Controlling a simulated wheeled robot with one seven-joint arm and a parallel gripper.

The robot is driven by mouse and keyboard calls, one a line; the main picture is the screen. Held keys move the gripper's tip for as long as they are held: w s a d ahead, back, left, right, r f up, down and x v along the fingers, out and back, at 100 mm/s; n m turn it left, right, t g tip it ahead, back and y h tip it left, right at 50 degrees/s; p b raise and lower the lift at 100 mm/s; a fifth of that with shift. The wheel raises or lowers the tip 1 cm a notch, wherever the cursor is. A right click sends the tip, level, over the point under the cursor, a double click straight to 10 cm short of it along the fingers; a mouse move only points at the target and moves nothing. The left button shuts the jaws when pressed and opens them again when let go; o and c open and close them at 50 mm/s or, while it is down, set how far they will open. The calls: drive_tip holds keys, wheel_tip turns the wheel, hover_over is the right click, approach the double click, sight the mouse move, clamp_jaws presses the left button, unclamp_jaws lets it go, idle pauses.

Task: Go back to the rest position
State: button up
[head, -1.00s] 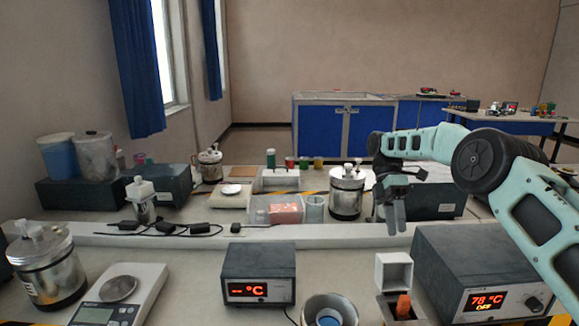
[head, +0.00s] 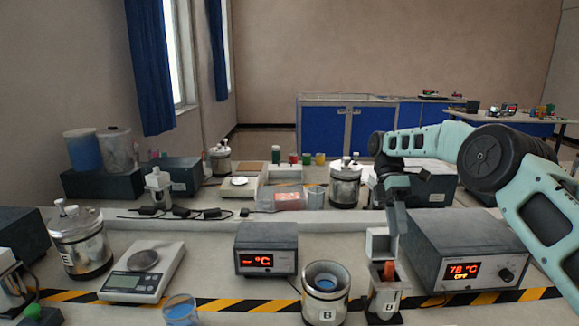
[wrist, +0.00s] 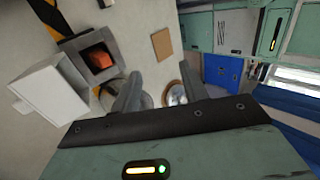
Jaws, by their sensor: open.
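My gripper (head: 397,222) hangs from the mint-green arm at the right in the head view, fingers pointing down over the bench. It is open and nothing shows between its fingers.
A heater box (head: 462,271) reading 78 °C stands right of the gripper. A metal vessel (head: 326,299), a smaller display box (head: 266,262) and a scale (head: 141,284) line the bench front. A raised white ledge (head: 330,216) crosses behind, with a metal canister (head: 345,190) beyond it.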

drive_tip(key=s+a+r+m+t, duration=0.2)
drive_tip(key=s+a+r, duration=0.1)
drive_tip(key=s+a, duration=0.4)
drive_tip(key=s+a+r+m+t, duration=0.2)
drive_tip(key=s+a+r, duration=0.1)
drive_tip(key=s+a, duration=0.4)
drive_tip(key=s+d+f+m+t, duration=0.1)
drive_tip(key=s+m+t, duration=0.1)
drive_tip(key=s, duration=1)
drive_tip(key=s+d+f+m+t, duration=0.1)
drive_tip(key=s+m, duration=0.3)
drive_tip(key=s, duration=0.7)
drive_tip(key=shift+s+d+f+t+y, duration=0.3)
drive_tip(key=shift+s+f+t, duration=0.1)
drive_tip(key=shift+f+t, duration=0.3)
